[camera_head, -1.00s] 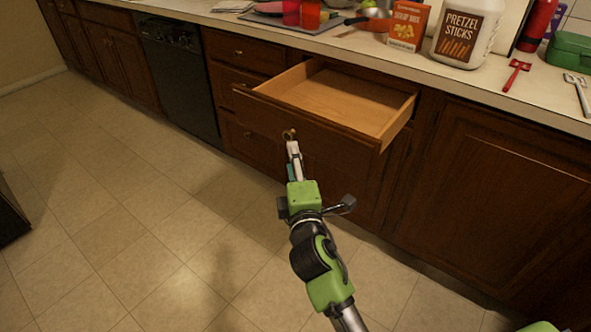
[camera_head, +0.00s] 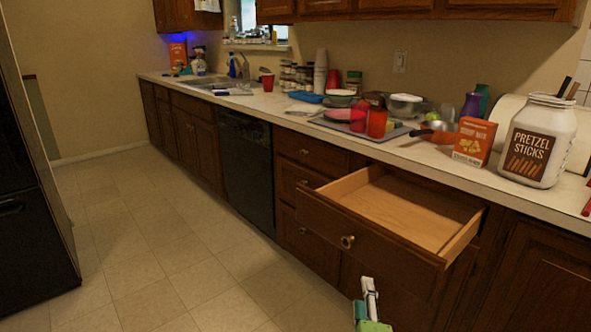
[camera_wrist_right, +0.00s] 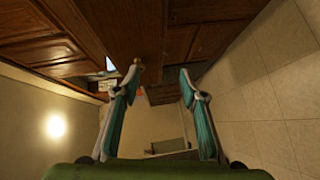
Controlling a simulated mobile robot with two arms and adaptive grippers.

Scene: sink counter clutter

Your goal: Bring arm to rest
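My right gripper (camera_head: 370,287) is at the bottom edge of the head view, with only its fingers and part of its green body showing. It is just below and to the right of the open drawer's round knob (camera_head: 347,242), apart from it. In the right wrist view the two fingers of the gripper (camera_wrist_right: 159,72) are spread with nothing between them. The wooden drawer (camera_head: 400,212) is pulled out and looks empty inside. My left gripper is not in view.
The counter (camera_head: 455,176) is cluttered: a pretzel sticks jar (camera_head: 534,145), an orange box (camera_head: 474,142), a red cup (camera_head: 376,122), a pan (camera_head: 436,133) and, farther back, a sink (camera_head: 210,84). A black dishwasher (camera_head: 246,170) stands left of the drawer. The tiled floor (camera_head: 165,255) is clear.

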